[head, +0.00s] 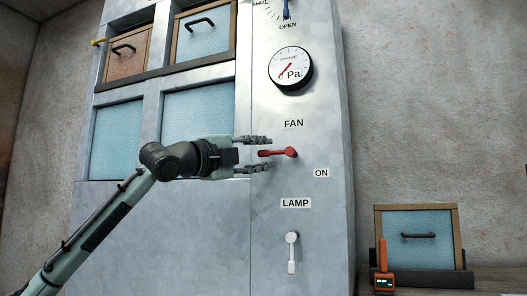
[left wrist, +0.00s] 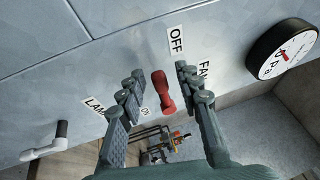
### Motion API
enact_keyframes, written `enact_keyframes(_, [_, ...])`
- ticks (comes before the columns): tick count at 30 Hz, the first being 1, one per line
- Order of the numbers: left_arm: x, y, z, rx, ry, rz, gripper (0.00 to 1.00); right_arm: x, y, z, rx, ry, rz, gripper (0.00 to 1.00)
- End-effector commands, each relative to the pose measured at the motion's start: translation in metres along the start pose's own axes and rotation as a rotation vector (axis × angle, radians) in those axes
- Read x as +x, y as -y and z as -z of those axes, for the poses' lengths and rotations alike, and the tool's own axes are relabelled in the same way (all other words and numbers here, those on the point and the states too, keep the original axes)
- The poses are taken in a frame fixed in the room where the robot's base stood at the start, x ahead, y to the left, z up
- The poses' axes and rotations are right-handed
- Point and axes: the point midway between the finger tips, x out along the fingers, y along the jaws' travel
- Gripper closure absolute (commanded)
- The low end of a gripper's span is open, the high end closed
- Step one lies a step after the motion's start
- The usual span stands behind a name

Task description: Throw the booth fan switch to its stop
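The red fan switch lever (head: 280,153) is on the grey metal panel under the FAN label (head: 293,124). In the head view it lies nearly level, its handle pointing left from its pivot. An ON label (head: 321,173) is at its lower right. The OFF label (left wrist: 176,40) shows in the left wrist view but not in the head view. My left gripper (head: 270,155) is open, one finger above and one below the lever's handle. In the left wrist view the red lever (left wrist: 162,90) stands between the spread fingers, with gaps on both sides. My right gripper is not in view.
A round pressure gauge (head: 290,69) sits above the switch. A white lamp switch (head: 292,253) is below it, under the LAMP label (head: 295,203). A blue lever (head: 287,9) is at the top. A framed blue filter (head: 418,238) and an orange device (head: 383,274) stand at right.

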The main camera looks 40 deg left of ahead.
Motion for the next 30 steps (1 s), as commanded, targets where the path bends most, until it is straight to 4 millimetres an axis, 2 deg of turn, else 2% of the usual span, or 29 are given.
enact_keyframes(3, [0.0059, 0.0006, 0.0009, 0.000, -0.001, 0.001, 0.66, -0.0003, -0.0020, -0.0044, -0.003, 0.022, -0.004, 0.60])
enact_keyframes(11, [0.0067, 0.0001, 0.0005, 0.001, -0.001, 0.000, 0.66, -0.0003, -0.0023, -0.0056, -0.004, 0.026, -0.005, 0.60])
enact_keyframes(19, [0.0066, 0.0000, 0.0005, 0.000, -0.001, 0.000, 1.00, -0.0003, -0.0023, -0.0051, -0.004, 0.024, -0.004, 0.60])
enact_keyframes(30, [0.0066, 0.0001, 0.0005, 0.000, -0.001, 0.000, 1.00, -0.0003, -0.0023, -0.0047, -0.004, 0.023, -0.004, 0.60])
